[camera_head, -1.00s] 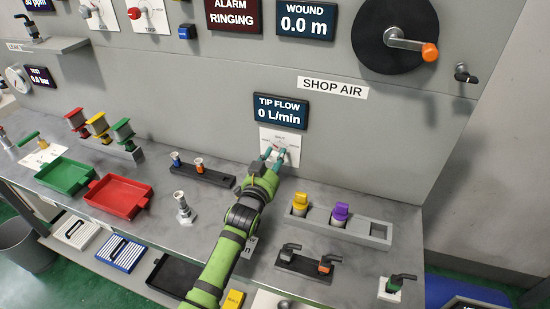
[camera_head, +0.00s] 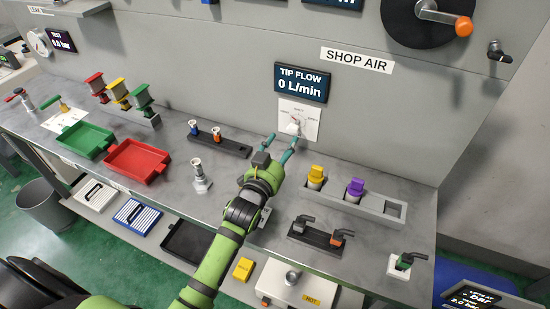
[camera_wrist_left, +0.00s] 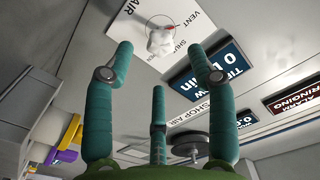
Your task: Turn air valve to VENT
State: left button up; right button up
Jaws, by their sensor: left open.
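The air valve is a pale knob (camera_head: 294,125) on a white square plate (camera_head: 311,112) on the grey panel, below the TIP FLOW display reading 0 L/min. In the left wrist view the knob (camera_wrist_left: 160,42) sits ahead of the fingers, on a plate with AIR, VENT and partly hidden SHUT lettering. A red mark shows at the knob's far side, between AIR and VENT; the exact setting is hard to tell. My left gripper (camera_head: 283,143) is open, with its teal fingers spread just below and in front of the knob, apparently apart from it. My right gripper is not seen.
The TIP FLOW display (camera_head: 301,82) is right above the valve. On the bench below stand a rack with yellow and purple knobs (camera_head: 372,206), a black rack with small fittings (camera_head: 221,145), and red (camera_head: 137,161) and green trays. Some bare bench lies between them.

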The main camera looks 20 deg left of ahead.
pick_arm(q)
jog(key=shift+s+a, duration=0.1)
jog(key=shift+s, duration=2.5)
